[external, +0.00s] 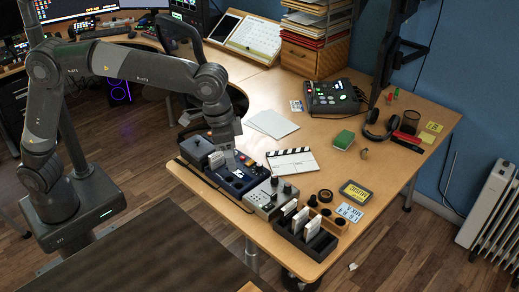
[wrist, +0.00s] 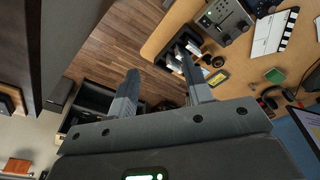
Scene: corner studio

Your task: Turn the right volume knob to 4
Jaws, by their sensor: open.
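A grey box with dark knobs (external: 268,198) stands near the front edge of the desk. It also shows at the top of the wrist view (wrist: 224,17). Two knobs stand up on its top; the right one (external: 287,188) is dark and small. Its scale marks and setting are too small to read. My gripper (external: 232,166) is above the blue device, left of the grey box in the external view, apart from the knobs. In the wrist view my gripper (wrist: 160,64) has its two fingers wide apart with nothing between them.
The blue device (external: 232,178) is left of the grey box. A black rack (external: 303,240) with white cards stands to its right. A clapperboard (external: 292,162) lies behind. A black mixer (external: 333,97) and headphones (external: 381,124) are farther back. The desk's middle is mostly clear.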

